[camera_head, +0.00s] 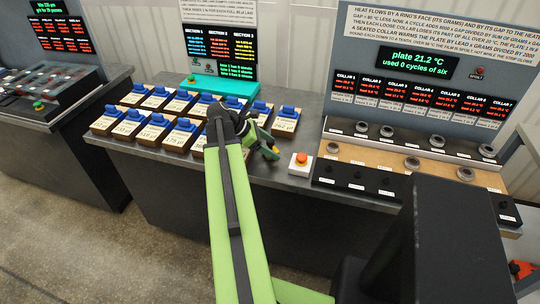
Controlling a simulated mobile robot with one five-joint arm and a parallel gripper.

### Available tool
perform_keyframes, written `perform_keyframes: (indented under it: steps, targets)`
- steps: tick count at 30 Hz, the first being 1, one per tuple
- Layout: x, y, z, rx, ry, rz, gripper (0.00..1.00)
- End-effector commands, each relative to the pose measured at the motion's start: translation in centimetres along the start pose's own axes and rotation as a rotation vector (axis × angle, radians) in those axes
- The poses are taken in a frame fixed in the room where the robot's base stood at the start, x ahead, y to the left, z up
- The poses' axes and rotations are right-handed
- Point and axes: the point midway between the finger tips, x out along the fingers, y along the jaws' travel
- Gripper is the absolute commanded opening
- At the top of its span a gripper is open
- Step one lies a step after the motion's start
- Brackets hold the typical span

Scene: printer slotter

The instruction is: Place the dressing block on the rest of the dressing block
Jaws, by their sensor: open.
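My green and black arm reaches up over the middle bench. My gripper (268,148) is at its far end, over the bench's right part. It is small in this view and nothing clear shows between its fingers. I cannot tell for sure which thing is the dressing block or which is its rest. Several wooden blocks with blue tops and paper labels (127,127) stand in rows on the middle bench. My arm hides part of the rows' right side. A teal strip (217,86) lies behind them.
A red button on a white box (300,160) stands right of my gripper. The right bench carries grey collars (465,174), black knobs and a tan strip (440,165). A dark machine (45,85) with a green button stands at left. The grey bench front edge (150,155) is bare.

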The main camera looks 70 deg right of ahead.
Motion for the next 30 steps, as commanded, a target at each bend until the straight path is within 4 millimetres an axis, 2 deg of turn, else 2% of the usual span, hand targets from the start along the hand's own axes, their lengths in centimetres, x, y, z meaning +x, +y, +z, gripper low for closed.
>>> perform_keyframes:
  steps: [2,19,30]
  targets:
    - [-0.11,0.0,0.06,0.0,0.0,0.0,0.76]
    - [-0.18,0.01,-0.02,-0.001,0.0,0.001,0.01]
    - [-0.75,0.03,0.4,-0.002,0.0,0.002,0.0]
